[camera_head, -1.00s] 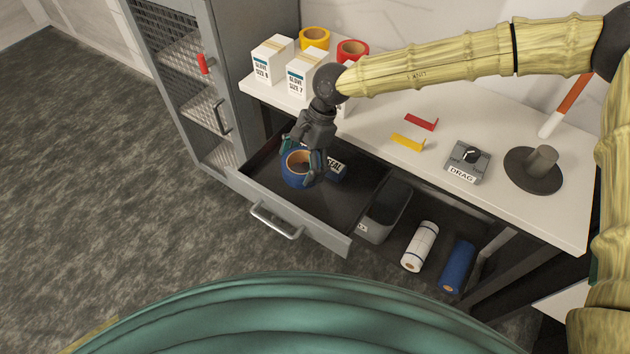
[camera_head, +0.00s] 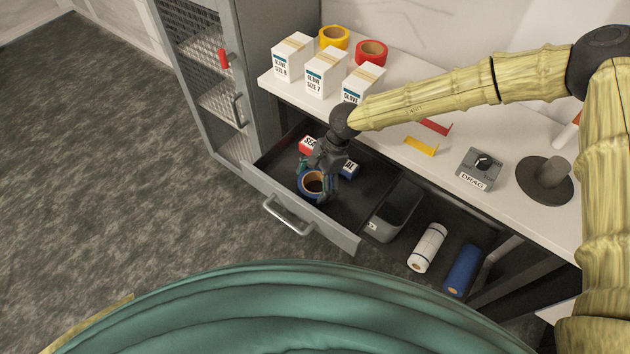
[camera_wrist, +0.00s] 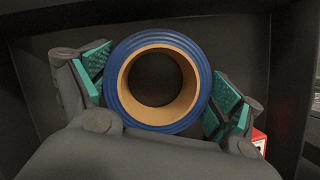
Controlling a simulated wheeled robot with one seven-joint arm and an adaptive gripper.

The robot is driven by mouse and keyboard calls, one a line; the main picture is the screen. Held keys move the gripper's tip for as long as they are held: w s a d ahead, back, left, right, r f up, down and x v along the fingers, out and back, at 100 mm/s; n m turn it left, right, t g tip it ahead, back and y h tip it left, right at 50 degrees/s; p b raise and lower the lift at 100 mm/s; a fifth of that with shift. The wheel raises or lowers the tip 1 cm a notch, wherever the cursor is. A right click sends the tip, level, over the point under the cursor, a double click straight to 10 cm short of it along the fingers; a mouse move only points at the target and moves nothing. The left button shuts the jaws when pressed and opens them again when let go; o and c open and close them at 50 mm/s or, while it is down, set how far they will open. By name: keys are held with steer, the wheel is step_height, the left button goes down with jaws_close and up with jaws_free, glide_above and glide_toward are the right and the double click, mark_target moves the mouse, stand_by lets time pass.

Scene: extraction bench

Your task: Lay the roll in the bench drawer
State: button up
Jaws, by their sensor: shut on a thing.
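The roll is a blue tape roll (camera_head: 312,184) with a tan core, and it shows large in the wrist view (camera_wrist: 196,100). My gripper (camera_head: 318,182) is shut on it, with one green-padded finger on each side of the roll in the wrist view. The bench drawer (camera_head: 345,230) is pulled open, and the roll is inside its outline, near the front panel. I cannot tell whether the roll touches the drawer floor.
A grey bin (camera_head: 394,212), a white roll (camera_head: 428,248) and a blue roll (camera_head: 462,270) are right of the drawer. A cabinet (camera_head: 195,90) stands left.

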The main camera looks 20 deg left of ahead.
steer(key=shift+f, duration=0.1)
steer(key=o, duration=0.8)
steer(key=b+v, duration=0.2)
steer(key=v, duration=1)
steer(key=shift+a, duration=0.1)
